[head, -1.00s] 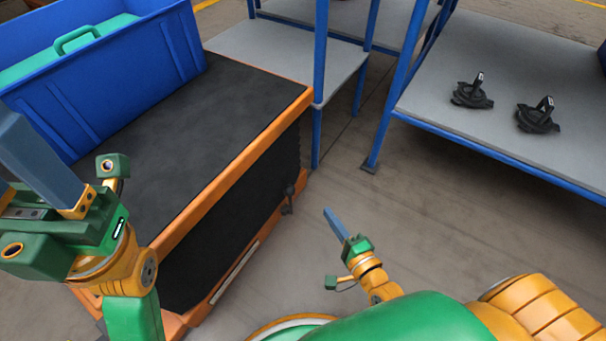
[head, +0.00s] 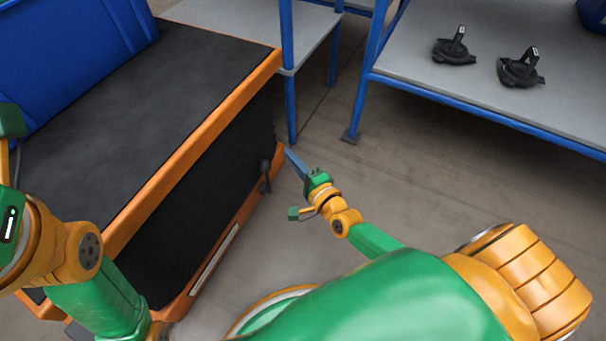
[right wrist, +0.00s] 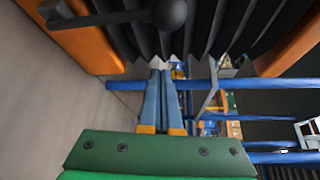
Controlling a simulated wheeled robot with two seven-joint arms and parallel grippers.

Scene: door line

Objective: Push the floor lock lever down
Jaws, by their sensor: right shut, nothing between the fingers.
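The floor lock lever (head: 265,178) is a small dark lever with a round knob on the side of the orange-edged cart, near its far corner. In the right wrist view its dark knob and bar (right wrist: 170,13) show at the top edge, nearer the camera than the fingertips. My right gripper (head: 289,157) is shut and empty, its blue fingers just right of the lever in the head view. In the right wrist view its fingertips (right wrist: 160,68) show below the knob, apart from it in the picture. My left arm shows at the left edge, with its fingers out of view.
The cart (head: 110,105) has a black top and pleated black sides, with a blue bin (head: 60,60) on it. A blue-legged grey table (head: 480,70) at the right bears two black devices (head: 520,70). The blue post (head: 288,80) stands close behind the lever. Floor between is clear.

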